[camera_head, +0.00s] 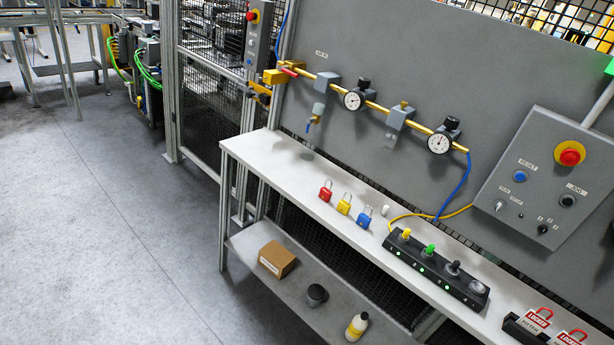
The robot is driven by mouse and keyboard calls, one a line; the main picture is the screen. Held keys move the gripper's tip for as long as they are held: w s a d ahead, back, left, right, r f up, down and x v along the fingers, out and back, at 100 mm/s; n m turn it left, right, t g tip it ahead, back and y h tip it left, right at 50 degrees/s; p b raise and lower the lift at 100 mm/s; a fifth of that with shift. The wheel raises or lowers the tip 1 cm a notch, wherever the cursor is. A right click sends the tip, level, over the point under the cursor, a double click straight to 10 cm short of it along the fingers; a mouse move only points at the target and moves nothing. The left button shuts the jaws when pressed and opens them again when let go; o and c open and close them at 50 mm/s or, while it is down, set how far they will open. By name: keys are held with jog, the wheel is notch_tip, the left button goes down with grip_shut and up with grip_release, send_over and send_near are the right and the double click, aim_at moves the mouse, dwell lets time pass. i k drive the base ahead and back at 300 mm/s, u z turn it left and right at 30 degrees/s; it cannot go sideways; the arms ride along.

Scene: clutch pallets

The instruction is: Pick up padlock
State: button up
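Three padlocks stand in a row on the white bench top (262,150). The red padlock (326,193) is at the left, the yellow padlock (344,206) is in the middle, and the blue padlock (364,219) is at the right. Their shackles point up. At the lower right, tags reading "LOCKED" (536,318) with red shackle shapes stand in a dark holder at the front edge. My gripper does not show in this view.
A black button strip (436,268) lies right of the padlocks, with a small white item (385,210) near it. A brass pipe with gauges (352,100) and a control box (548,180) hang on the grey panel. A lower shelf holds a cardboard box (277,259). Floor at left is clear.

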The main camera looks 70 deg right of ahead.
aim_at(343, 206)
jog(key=z, duration=0.2)
jog(key=i, duration=1.15)
jog(key=z, duration=1.05)
jog(key=i, duration=0.6)
jog(key=z, duration=0.4)
jog(key=k, duration=0.9)
jog(key=z, duration=0.2)
jog(key=i, duration=0.9)
jog(key=u, duration=0.1)
